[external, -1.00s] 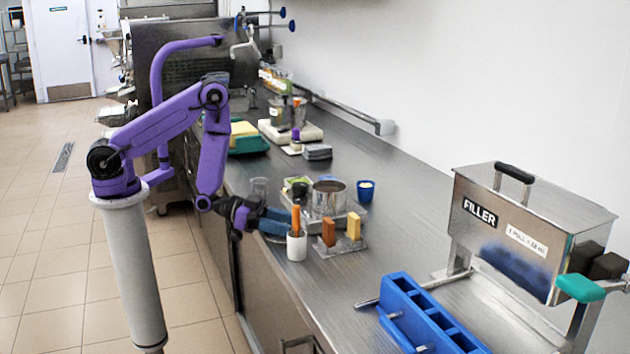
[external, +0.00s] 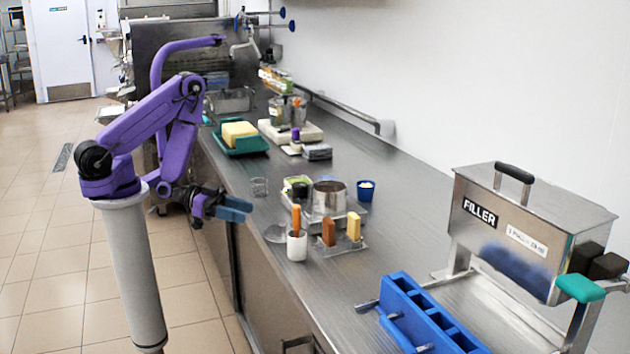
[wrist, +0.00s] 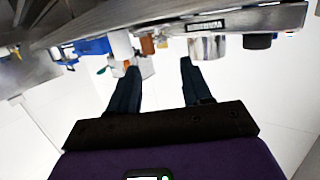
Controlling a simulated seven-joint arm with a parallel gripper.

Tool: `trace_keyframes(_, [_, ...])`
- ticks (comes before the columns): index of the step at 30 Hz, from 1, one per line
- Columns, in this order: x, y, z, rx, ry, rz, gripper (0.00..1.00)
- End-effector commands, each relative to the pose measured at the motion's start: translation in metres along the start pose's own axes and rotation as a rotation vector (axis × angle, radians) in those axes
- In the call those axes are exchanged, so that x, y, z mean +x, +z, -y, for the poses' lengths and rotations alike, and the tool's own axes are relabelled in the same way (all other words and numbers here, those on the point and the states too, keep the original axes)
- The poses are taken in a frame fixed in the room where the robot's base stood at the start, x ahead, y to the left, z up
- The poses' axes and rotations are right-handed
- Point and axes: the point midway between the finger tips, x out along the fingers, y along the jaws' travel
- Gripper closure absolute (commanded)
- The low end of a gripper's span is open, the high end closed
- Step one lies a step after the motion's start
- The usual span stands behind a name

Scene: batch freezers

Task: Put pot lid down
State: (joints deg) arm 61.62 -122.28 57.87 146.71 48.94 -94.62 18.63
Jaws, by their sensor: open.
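My gripper (external: 244,209) is open and empty, out over the counter's front edge, with its blue fingers pointing right. In the wrist view its two fingers (wrist: 158,67) are apart with nothing between them. A flat grey piece that looks like the pot lid (external: 275,233) lies on the counter by the front edge, just left of the white cup; it is small and hard to make out. The open metal pot (external: 329,196) stands behind it on a scale-like base. The pot also shows in the wrist view (wrist: 207,47). My gripper is apart from both.
The white cup (external: 297,246) holds an orange-handled tool. Brown and yellow bars (external: 329,233) stand beside it. A blue cup (external: 366,190), a clear glass (external: 259,187) and a blue mould (external: 420,315) are nearby. The filler (external: 520,230) stands at right.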

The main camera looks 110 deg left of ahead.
Motion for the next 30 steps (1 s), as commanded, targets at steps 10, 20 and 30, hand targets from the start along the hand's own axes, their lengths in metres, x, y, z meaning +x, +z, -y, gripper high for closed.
trace_keyframes(10, [0.0, 0.005, 0.017, 0.051, -0.027, 0.118, 0.51])
trace_keyframes(20, [-0.023, 0.01, 0.084, 0.089, -0.231, 0.548, 0.51])
trace_keyframes(30, [-0.095, -0.015, 0.115, -0.124, -0.503, 0.907, 0.51])
